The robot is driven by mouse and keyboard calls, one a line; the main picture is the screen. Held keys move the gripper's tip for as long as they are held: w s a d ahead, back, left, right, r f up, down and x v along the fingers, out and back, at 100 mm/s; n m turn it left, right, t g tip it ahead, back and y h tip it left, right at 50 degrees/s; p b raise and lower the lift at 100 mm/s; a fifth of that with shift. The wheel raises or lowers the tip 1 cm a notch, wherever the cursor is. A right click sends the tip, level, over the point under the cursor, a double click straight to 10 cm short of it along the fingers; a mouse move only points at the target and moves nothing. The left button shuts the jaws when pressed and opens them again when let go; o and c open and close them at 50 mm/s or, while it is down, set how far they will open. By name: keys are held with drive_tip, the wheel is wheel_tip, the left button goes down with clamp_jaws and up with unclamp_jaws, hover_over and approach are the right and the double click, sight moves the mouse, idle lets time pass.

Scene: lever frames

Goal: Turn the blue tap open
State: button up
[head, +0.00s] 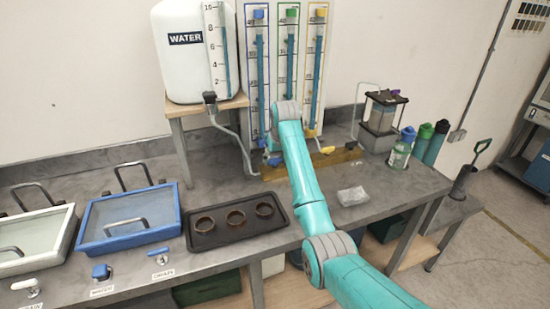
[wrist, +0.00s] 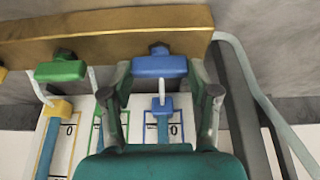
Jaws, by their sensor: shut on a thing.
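The blue tap (wrist: 160,66) sits on a brass-coloured manifold bar (wrist: 60,32) in the wrist view. Its handle lies crosswise to the tube of the blue-framed gauge, parallel to the bar. My gripper (wrist: 161,74) has one finger at each end of the handle and is shut on it.
A yellow tap (head: 327,150) is on the bar beyond my arm. Gauge tubes (head: 290,50) rise behind, beside a white water tank (head: 195,50).

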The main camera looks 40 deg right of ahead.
drive_tip(key=shift+n, duration=0.3)
drive_tip(key=n+y, duration=0.1)
drive_tip(key=n, duration=0.3)
drive_tip(key=shift+d+y, duration=0.15)
drive_tip(key=shift+y, duration=0.25)
drive_tip(key=n+y, duration=0.1)
drive_tip(key=n, duration=0.3)
drive_tip(key=n+y, duration=0.1)
drive_tip(key=n, duration=0.1)
drive_tip(key=n+g+y, duration=0.1)
drive_tip(key=n, duration=0.2)
drive_tip(key=shift+w+d+g, duration=0.1)
drive_tip(key=shift+g, duration=0.2)
drive_tip(key=shift+n+g+y, duration=0.3)
drive_tip(key=shift+n+g, duration=0.5)
drive_tip(key=shift+n, duration=1.3)
drive_tip(key=o, duration=1.2)
drive_tip(key=shift+c, duration=0.2)
drive_tip(key=shift+w+d+r, duration=0.1)
